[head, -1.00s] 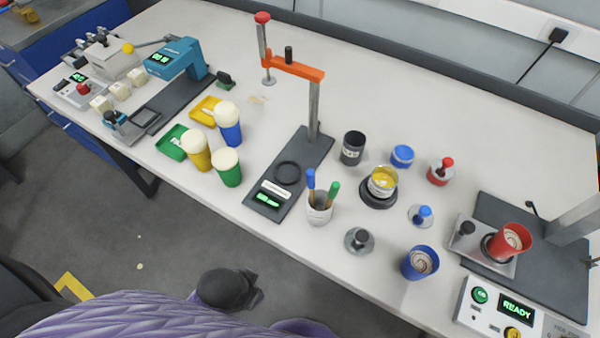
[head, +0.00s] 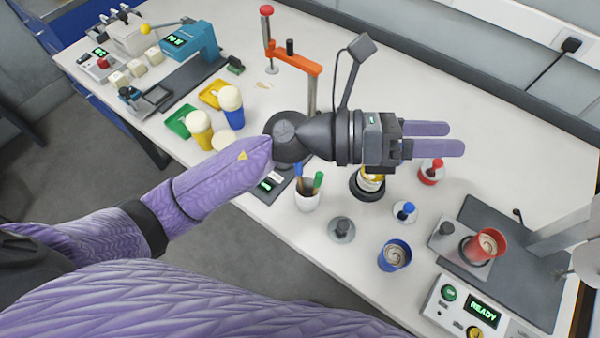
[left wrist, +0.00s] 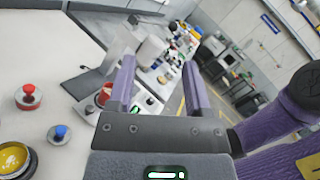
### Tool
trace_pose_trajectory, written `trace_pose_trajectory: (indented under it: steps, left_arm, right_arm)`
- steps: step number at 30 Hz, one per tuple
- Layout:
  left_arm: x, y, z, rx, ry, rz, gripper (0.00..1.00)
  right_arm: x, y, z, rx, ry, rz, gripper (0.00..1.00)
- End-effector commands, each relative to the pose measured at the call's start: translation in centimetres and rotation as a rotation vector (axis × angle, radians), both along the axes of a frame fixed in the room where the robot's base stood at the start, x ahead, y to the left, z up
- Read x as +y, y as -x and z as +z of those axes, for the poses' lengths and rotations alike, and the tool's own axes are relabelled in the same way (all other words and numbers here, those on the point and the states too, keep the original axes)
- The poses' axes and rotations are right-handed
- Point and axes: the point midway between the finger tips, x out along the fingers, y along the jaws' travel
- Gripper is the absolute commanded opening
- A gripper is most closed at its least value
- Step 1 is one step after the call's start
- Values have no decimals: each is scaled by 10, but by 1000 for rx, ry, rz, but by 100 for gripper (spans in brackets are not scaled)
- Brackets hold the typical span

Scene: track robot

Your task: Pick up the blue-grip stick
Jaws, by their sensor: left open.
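The blue-grip stick (head: 299,171) stands in a white cup (head: 307,199) beside a green-grip stick (head: 318,180). My left forearm partly covers the blue grip in the head view. My left gripper (head: 455,138) is open and empty, above the bench to the upper right of the cup, with its fingers pointing right. In the left wrist view its two purple fingers (left wrist: 160,90) are apart with nothing between them. The cup and its sticks cannot be made out in the left wrist view. My right gripper is not in view.
An orange-armed stand (head: 294,60) rises behind my arm. A yellow pot (head: 370,183) is partly hidden under my gripper. A red-knobbed lid (head: 431,172), a blue-knobbed lid (head: 404,212), a grey lid (head: 341,230) and a blue cup (head: 394,255) stand nearby. The bench's back right is clear.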

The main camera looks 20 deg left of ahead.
Motion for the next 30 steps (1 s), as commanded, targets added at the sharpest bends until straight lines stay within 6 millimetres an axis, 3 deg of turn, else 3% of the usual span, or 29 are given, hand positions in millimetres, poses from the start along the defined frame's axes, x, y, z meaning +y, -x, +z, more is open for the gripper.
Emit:
trace_pose_trajectory:
  steps: [2,3,5,7,10,14,25,30]
  left_arm:
    - [5,12,-54,-332,-469,-245,64]
    - [25,9,-83,-454,-708,-360,64]
    - [67,-4,-113,-568,-1032,-507,64]
    - [117,-21,-127,-616,-1333,-634,64]
    - [165,-36,-127,-608,-1591,-735,64]
    - [182,-41,-133,-590,-1681,-773,64]
    - [174,-45,-210,-589,-1672,-772,64]
    - [174,-45,-225,-593,-1673,-769,64]
  right_arm:
    - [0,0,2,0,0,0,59]
    - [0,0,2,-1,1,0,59]
    - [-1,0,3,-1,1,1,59]
    - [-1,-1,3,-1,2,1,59]
    - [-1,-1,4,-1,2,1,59]
    - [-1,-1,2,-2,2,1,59]
    - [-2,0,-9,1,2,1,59]
    - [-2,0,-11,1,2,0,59]
